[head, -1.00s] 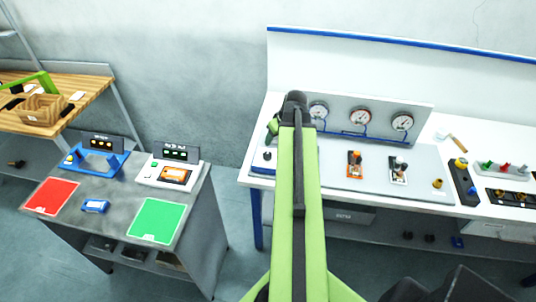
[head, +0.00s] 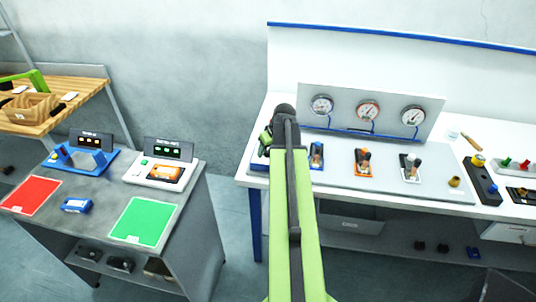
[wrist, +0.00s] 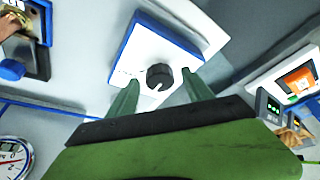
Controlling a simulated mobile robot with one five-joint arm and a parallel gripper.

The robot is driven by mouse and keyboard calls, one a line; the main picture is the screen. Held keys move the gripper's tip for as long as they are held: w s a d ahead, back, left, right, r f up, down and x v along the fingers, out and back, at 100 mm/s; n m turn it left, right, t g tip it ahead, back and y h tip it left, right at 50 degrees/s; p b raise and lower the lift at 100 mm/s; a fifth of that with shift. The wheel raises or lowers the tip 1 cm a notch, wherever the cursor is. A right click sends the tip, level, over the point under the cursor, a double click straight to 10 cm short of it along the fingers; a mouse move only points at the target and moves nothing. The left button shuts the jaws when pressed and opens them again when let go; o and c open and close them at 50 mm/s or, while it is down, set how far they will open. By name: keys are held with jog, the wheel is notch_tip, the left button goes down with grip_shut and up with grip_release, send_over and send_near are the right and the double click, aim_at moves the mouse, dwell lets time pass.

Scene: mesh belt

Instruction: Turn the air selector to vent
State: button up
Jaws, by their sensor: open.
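The air selector is a black round knob (wrist: 158,75) on a white plate (wrist: 160,42) with a blue edge, seen in the wrist view. A light pointer mark shows on the knob, and small print left of it is too small to read. My gripper (wrist: 162,78) is open, with one green finger on each side of the knob. I cannot tell whether the fingers touch it or are level with it. In the head view my gripper (head: 266,142) is at the left end of the white bench, and my arm mostly hides the selector there.
Right of my arm stand a blue valve (head: 317,156), an orange valve (head: 363,162) and a white one (head: 411,167). A grey panel with gauges (head: 368,110) stands behind them. A grey cart (head: 100,215) is at the left, with open floor between it and the bench.

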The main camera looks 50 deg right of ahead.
jog(key=shift+c, duration=0.2)
jog(key=c, duration=1.2)
jog(key=shift+a, duration=0.4)
grip_shut()
jog(key=shift+d, duration=0.3)
jog(key=m+h, duration=0.1)
jog(key=m, duration=0.3)
jog(key=shift+a+m+g+h, duration=0.1)
jog(key=shift+m+g+h, duration=0.2)
jog(key=shift+h, duration=0.1)
jog(key=m+g+h, duration=0.1)
jog(key=m, duration=0.3)
jog(key=shift+w+r, duration=0.1)
jog(key=shift+w, duration=0.05)
jog(key=shift+m, duration=0.3)
